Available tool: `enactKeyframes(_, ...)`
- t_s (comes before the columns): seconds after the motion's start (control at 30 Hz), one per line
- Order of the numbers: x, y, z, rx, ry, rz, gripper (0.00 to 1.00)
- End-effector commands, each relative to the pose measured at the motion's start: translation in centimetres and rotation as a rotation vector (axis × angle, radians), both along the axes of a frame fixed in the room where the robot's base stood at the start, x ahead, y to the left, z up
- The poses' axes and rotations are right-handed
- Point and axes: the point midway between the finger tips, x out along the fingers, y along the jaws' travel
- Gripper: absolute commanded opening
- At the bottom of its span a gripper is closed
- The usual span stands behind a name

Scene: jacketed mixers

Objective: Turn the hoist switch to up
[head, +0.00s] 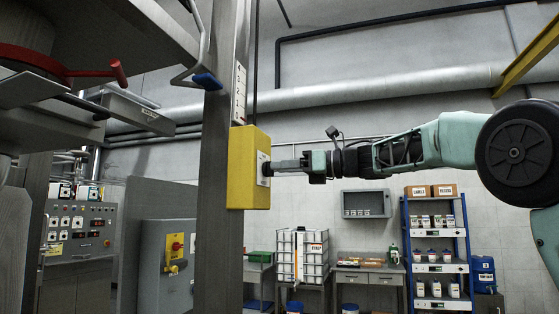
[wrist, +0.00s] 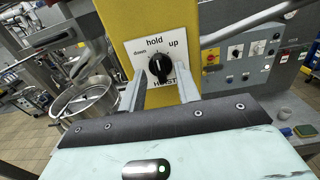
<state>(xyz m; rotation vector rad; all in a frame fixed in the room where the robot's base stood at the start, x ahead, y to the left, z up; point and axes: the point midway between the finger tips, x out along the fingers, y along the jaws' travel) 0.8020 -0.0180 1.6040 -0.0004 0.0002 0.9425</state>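The hoist switch is a black rotary knob (wrist: 160,70) on a white plate marked down, hold and up. The HOIST lettering below it is partly hidden. The knob's white pointer line stands near the hold mark. The plate is on a yellow box (head: 241,170) fixed to a grey steel post. My gripper (head: 271,168) points left at the box's face, its tips close to the plate. In the wrist view its two fingers stand on either side of the knob, with a small gap to it on each side, so it looks open.
A red-handled lever (head: 118,73) and mixer parts are at upper left. A control cabinet (head: 80,232) stands at lower left. A blue shelf rack (head: 437,250) and a caged white tank (head: 301,258) are farther back. The air around my arm looks clear.

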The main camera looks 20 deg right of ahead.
Motion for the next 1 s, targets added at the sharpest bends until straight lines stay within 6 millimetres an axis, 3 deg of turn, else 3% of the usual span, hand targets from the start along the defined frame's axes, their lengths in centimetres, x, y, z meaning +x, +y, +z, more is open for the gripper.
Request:
enactKeyframes(0.2,0.85,1.22,0.06,-0.001,-0.001,0.001,0.33)
enactKeyframes(0.47,0.91,1.29,-0.03,0.000,0.000,0.000,0.33)
enactKeyframes(0.6,0.90,1.27,-0.03,0.000,0.000,0.000,0.00)
enactKeyframes(1.0,0.91,1.25,-0.02,0.022,0.031,0.000,0.00)
